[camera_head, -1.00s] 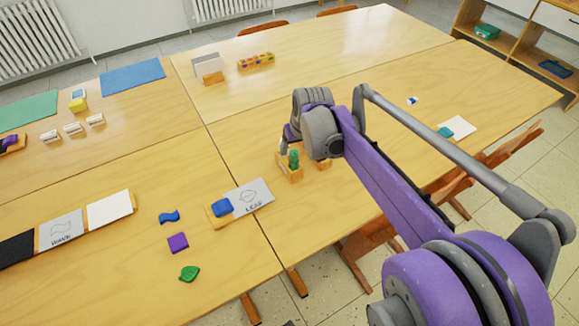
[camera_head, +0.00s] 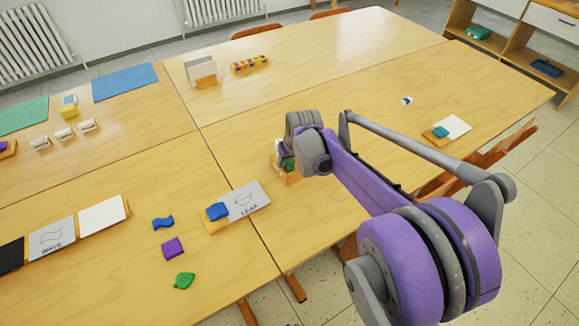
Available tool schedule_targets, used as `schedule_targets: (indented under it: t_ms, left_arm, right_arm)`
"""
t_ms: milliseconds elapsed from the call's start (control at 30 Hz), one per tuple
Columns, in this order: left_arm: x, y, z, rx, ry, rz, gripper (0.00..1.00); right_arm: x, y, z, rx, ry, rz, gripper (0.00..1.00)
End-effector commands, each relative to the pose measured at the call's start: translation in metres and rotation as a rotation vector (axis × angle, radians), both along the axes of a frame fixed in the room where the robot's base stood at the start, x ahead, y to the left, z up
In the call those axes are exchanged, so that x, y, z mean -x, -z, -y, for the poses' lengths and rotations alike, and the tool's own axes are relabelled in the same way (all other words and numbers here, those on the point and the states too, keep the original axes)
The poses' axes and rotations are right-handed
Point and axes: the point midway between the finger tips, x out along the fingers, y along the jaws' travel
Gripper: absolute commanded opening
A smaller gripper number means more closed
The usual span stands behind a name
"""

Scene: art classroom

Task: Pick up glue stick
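My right gripper (camera_head: 282,155) hangs from the purple and grey arm, low over the table in the middle of the view. It is at a small wooden holder (camera_head: 291,178) with a green object (camera_head: 291,166) in it, and partly covers both. I cannot tell whether the green object is the glue stick, or whether the fingers touch it. The finger opening is hidden by the wrist. No glue stick is clearly recognisable elsewhere. My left gripper is out of view.
Left of the gripper lie a LEAF card (camera_head: 247,199) with a blue block (camera_head: 217,211), a blue wave piece (camera_head: 163,223), a purple block (camera_head: 172,247) and a green leaf piece (camera_head: 184,281). A card holder (camera_head: 206,82) and block tray (camera_head: 250,64) stand behind. The right table is mostly bare.

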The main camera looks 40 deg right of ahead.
Motion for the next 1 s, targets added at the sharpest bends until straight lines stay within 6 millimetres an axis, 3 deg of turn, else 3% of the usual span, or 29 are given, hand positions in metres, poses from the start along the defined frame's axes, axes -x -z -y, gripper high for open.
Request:
schedule_targets:
  t_ms: [33,300,700,1000]
  left_arm:
    - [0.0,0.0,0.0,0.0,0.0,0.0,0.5]
    - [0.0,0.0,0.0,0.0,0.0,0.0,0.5]
    - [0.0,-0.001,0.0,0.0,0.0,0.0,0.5]
    - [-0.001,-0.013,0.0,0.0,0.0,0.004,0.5]
  right_arm:
    - [0.0,0.0,0.0,0.0,0.0,0.0,0.45]
    - [0.0,0.0,0.0,0.0,0.0,0.0,0.0]
    - [0.0,-0.005,0.0,0.0,0.0,0.0,0.0]
    - [0.0,-0.06,0.0,0.0,0.001,0.001,0.0]
